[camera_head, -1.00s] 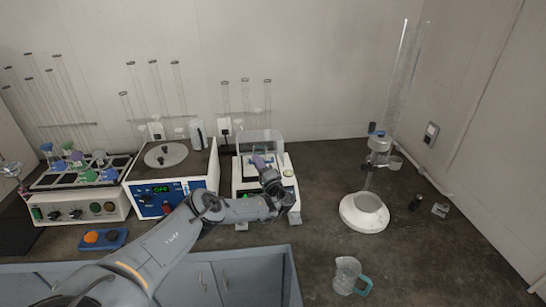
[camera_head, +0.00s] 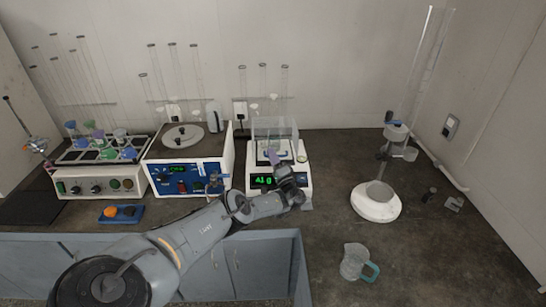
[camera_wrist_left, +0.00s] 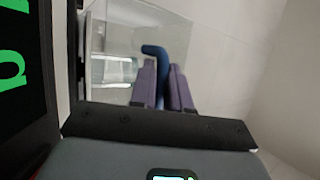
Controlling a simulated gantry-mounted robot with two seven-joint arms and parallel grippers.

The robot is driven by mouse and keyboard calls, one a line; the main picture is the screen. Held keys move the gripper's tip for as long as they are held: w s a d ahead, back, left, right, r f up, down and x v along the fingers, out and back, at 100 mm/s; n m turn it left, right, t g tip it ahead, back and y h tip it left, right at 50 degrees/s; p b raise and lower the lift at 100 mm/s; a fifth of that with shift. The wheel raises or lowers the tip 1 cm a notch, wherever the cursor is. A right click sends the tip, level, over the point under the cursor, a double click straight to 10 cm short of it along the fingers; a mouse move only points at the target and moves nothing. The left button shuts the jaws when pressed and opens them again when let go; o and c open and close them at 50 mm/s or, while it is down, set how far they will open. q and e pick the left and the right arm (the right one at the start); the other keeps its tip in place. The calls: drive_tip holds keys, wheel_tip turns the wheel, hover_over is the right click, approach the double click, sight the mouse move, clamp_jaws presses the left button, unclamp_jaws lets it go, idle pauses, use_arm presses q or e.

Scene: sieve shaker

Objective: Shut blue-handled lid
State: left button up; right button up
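The lid is a clear panel on the glass-walled box of a white balance (camera_head: 279,184) in the head view; its exact angle is hard to tell. Its blue handle (camera_wrist_left: 155,51), a curved bar, shows in the left wrist view. My left gripper (camera_head: 276,157) is at the front of the glass box (camera_head: 275,128). In the left wrist view its two purple fingers (camera_wrist_left: 163,75) stand on either side of the handle, which fills the narrow gap between them. The handle's lower part is hidden between the fingers. My right gripper is in neither view.
A blue-and-white device (camera_head: 187,160) stands close left of the balance, with a tube rack device (camera_head: 100,180) farther left. A white-based stand (camera_head: 376,203) is on the right. A jug (camera_head: 354,262) stands at the front. The counter between balance and stand is clear.

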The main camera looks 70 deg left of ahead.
use_arm(q)
drive_tip(key=shift+w+d+f, duration=0.1)
drive_tip(key=shift+d+f, duration=0.1)
drive_tip(key=shift+f, duration=0.05)
